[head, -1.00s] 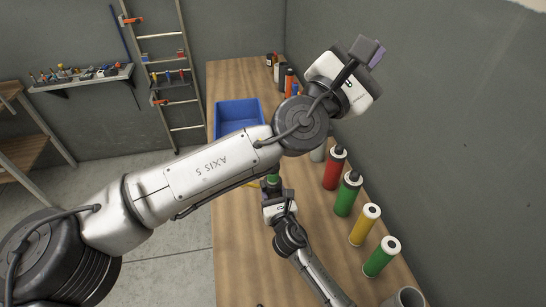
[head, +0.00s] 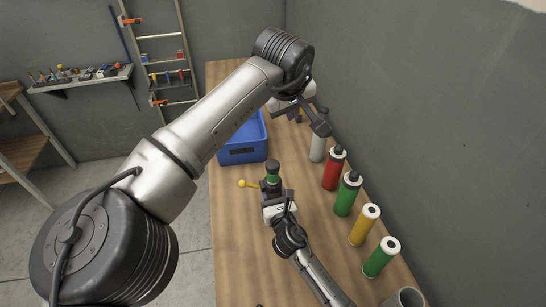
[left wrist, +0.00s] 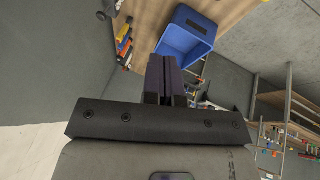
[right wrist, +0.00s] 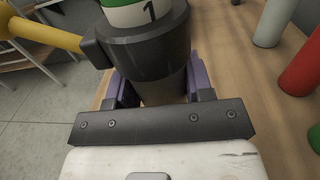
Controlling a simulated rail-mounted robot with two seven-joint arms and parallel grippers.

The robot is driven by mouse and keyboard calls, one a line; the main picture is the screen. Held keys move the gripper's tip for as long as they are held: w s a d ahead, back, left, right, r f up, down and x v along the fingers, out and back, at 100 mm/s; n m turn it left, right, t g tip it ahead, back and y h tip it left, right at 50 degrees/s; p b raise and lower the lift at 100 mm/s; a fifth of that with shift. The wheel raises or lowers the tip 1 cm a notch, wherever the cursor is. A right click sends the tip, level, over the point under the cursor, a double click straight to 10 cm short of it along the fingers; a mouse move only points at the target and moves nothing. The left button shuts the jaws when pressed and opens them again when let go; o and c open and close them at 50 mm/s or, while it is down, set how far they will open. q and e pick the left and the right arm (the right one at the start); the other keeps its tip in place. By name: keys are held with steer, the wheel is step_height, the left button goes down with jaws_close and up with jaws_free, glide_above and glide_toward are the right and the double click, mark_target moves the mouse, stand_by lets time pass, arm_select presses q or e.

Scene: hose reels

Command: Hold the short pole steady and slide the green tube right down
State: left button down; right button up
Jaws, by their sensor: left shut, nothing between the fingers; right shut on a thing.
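The short pole (head: 272,168) stands upright near the left side of the bench, dark at the top with a green band. My right gripper (head: 274,192) is shut around it. In the right wrist view its purple fingers flank the dark lower part of the pole (right wrist: 150,50), below a green and white band marked 1. I cannot tell whether this band is a separate tube.
A blue bin (head: 243,152) sits behind the pole. A yellow rod with a round end (head: 246,184) sticks out left of the pole. Grey (head: 318,148), red (head: 333,170) and yellow (head: 364,226) tubes line the wall side. Bench between pole and row is clear.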

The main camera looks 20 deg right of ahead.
mark_target(273, 167)
arm_select(q)
steer(key=a+f+y, duration=0.1)
steer(key=f, duration=0.3)
steer(key=w+a+f+m+y, duration=0.1)
steer(key=f, duration=0.4)
steer(key=a+f+g, duration=0.1)
steer(key=f, duration=0.3)
steer(key=shift+w+a+f+m+y, duration=0.15)
steer(key=shift+a+f+m+y, duration=0.15)
steer(key=shift+f+y, duration=0.1)
steer(key=shift+f, duration=0.5)
steer(key=shift+f, duration=0.15)
steer(key=shift+f, duration=2.2)
